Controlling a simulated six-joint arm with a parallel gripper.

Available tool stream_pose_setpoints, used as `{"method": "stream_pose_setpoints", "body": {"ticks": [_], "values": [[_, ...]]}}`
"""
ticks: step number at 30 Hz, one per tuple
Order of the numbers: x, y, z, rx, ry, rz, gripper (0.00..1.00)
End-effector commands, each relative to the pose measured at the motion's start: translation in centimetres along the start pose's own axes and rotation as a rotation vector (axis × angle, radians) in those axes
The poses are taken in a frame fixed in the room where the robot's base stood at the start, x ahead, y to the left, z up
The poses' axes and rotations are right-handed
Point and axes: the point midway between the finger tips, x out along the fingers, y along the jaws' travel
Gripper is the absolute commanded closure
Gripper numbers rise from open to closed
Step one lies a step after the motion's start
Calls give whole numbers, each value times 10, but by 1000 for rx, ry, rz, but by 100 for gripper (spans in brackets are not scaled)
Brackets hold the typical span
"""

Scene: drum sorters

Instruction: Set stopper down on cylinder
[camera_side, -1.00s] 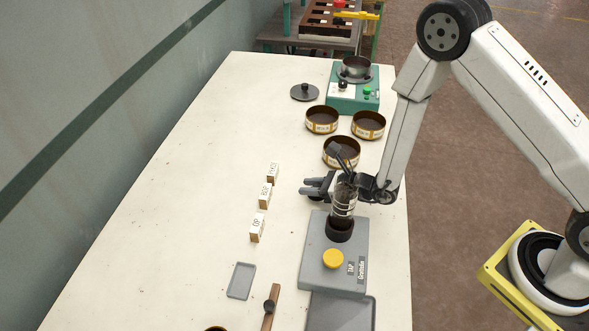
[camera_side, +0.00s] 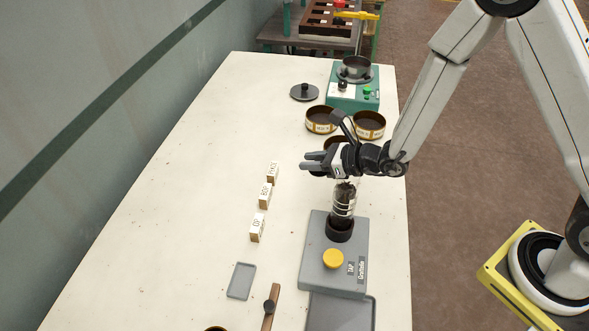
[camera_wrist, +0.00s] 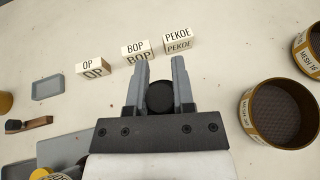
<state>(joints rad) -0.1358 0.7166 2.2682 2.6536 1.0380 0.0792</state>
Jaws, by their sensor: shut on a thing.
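My gripper (camera_side: 316,163) is shut on a round black stopper (camera_wrist: 160,97), which shows between the fingers in the wrist view. In the side view the stopper is mostly hidden by the fingers. The clear glass cylinder (camera_side: 343,207) stands upright on the dark seat of a grey tapper (camera_side: 315,275) with a yellow button. My gripper is above the tabletop, higher in the picture than the cylinder, with the wrist partly overlapping its top. The stopper and cylinder look apart. In the wrist view the cylinder is only partly seen at the bottom left.
Small blocks marked OP (camera_wrist: 94,68), BOP (camera_wrist: 137,52) and PEKOE (camera_wrist: 178,41) stand left of my gripper in the side view. Round tins (camera_side: 369,125) and a green machine (camera_side: 350,99) are behind. A grey tray (camera_side: 241,281) and wooden piece (camera_side: 271,308) lie in front.

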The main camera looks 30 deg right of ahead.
Motion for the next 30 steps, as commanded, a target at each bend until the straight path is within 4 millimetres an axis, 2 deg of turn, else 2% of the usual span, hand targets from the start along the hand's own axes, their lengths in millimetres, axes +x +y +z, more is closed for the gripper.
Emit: {"method": "stream_pose_setpoints", "body": {"ticks": [19,23,30], "values": [[0,1,3,-4,-1,8,100],[-1,4,11,-13,-3,30,100],[-7,16,40,-56,-5,126,100]]}}
